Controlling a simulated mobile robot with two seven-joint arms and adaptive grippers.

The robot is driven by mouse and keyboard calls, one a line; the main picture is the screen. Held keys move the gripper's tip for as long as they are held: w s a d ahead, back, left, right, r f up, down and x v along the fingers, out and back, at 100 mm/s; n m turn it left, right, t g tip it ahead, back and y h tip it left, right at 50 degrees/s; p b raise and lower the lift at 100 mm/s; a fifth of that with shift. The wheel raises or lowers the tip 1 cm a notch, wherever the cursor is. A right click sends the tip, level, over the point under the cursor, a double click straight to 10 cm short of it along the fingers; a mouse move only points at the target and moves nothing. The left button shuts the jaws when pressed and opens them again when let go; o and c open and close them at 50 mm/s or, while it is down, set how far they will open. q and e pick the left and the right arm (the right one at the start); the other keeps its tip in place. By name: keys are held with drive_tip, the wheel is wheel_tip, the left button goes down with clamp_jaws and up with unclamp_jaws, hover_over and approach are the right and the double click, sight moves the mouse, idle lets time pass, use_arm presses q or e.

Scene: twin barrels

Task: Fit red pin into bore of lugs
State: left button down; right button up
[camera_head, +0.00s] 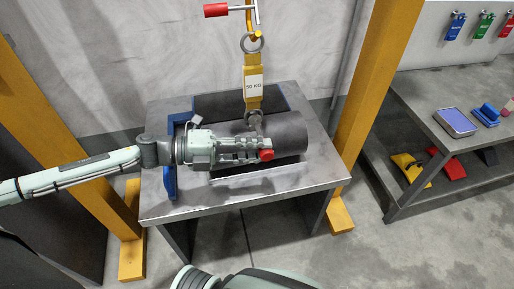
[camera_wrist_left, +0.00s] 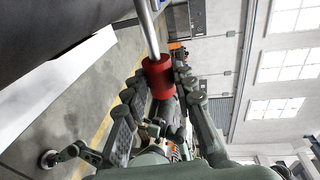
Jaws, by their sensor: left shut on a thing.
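My left gripper (camera_head: 252,149) reaches in from the left over the front of the dark grey barrel (camera_head: 287,131). It is shut on the red pin, whose red head (camera_head: 266,155) shows at the fingertips. In the left wrist view the fingers close on both sides of the red head (camera_wrist_left: 158,76), and the silver shaft (camera_wrist_left: 148,25) runs away from them beside the dark barrel (camera_wrist_left: 50,35). Grey lugs (camera_head: 254,121) show at the barrel's top, below the hanging yellow block. Their bore is too small to make out, and I cannot tell whether the shaft is in it. My right gripper is not in view.
A yellow block marked 50 KG (camera_head: 253,84) hangs from a ring and hook above the barrel. The grey table (camera_head: 240,194) stands between yellow posts (camera_head: 372,85). Blue supports (camera_head: 171,181) stand by the barrel. A bench (camera_head: 420,100) with several tools is at right.

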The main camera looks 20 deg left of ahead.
sight(250, 128)
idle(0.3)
use_arm(q)
drive_tip(key=shift+w+a+b, duration=0.35)
drive_tip(key=shift+w+a, duration=0.2)
drive_tip(key=shift+w, duration=0.25)
drive_tip(key=shift+w+a+b, duration=0.35)
drive_tip(key=shift+w+a, duration=0.15)
drive_tip(key=shift+w, duration=0.3)
drive_tip(key=shift+w+a+b, duration=0.35)
drive_tip(key=shift+w+a, duration=0.2)
drive_tip(key=shift+w, duration=0.25)
drive_tip(key=shift+w+a, duration=0.2)
drive_tip(key=shift+w, duration=0.05)
drive_tip(key=shift+w+a+b, duration=0.25)
drive_tip(key=shift+w+b, duration=0.1)
drive_tip(key=shift+w, duration=0.05)
drive_tip(key=c, duration=1.2)
unclamp_jaws()
drive_tip(key=shift+o, duration=0.2)
drive_tip(key=v, duration=1.1)
drive_tip(key=shift+f, duration=0.1)
drive_tip(key=shift+s+a, duration=0.3)
drive_tip(key=shift+a, duration=0.15)
